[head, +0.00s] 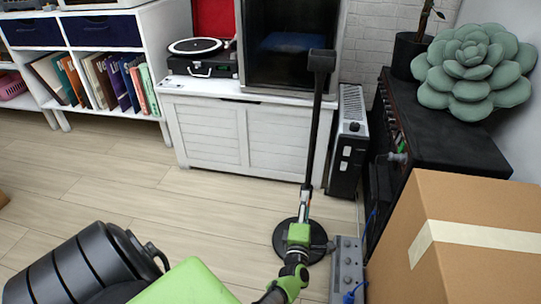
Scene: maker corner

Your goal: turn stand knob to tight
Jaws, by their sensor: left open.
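A tall black stand (314,130) rises from a round black base (284,243) on the wood floor, with a dark block-shaped head at its top. My left gripper (304,204) reaches up from the bottom of the picture and overlaps the lower part of the pole, above the base. I cannot tell whether the fingers touch the stand. My right gripper is not in view.
A grey box with knobs (345,268) and blue cables lies right of the base. A cardboard box (460,240) fills the lower right. A black cabinet (435,130), a heater (347,140) and a white chest (215,130) stand behind. The floor left of the stand is clear.

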